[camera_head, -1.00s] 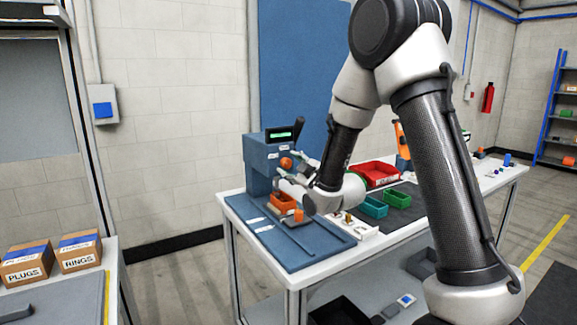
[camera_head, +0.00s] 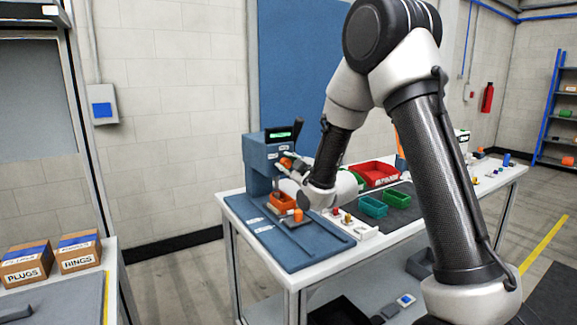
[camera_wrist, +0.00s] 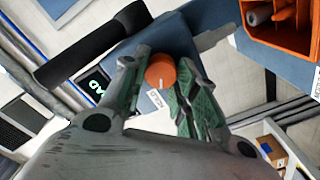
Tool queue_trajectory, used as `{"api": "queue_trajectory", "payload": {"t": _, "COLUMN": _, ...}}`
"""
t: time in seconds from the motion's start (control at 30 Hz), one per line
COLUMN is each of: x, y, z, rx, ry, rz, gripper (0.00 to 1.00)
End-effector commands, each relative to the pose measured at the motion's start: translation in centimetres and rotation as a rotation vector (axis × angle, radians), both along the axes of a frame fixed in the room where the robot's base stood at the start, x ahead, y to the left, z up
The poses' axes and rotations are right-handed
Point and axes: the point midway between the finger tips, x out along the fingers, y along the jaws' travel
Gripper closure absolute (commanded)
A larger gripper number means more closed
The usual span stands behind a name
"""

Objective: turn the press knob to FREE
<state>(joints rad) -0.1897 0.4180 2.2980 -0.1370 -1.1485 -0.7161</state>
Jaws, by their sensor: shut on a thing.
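The press (camera_head: 262,163) is a blue-grey machine with a dark lever and a small green-lit display, at the left end of the table. Its orange knob (camera_head: 287,162) is on the front face. In the wrist view the round orange knob (camera_wrist: 160,72) shows a pale pointer line and lies between the two fingers. My gripper (camera_wrist: 158,82) is shut on the knob from both sides; it also shows at the press in the head view (camera_head: 285,165). A white label (camera_wrist: 157,99) sits beside the knob; I cannot read it surely.
An orange holder (camera_head: 284,202) stands on the blue mat (camera_head: 290,256) below the press, with an orange cylinder beside it. A red bin (camera_head: 374,172) and green bins (camera_head: 397,198) lie to the right. The mat's front part has free room.

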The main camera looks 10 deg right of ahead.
Motion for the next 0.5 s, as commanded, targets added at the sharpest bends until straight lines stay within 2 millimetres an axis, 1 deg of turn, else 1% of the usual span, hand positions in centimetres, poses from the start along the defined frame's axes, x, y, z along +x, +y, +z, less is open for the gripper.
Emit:
{"api": "queue_trajectory", "payload": {"t": 0.27, "x": 0.0, "y": -0.01, "z": -0.03, "rx": 0.106, "ry": 0.036, "rz": 0.0, "gripper": 0.95}}
{"api": "queue_trajectory", "payload": {"t": 0.5, "x": 0.03, "y": -0.09, "z": 0.01, "rx": 0.296, "ry": 0.097, "rz": -0.001, "gripper": 0.95}}
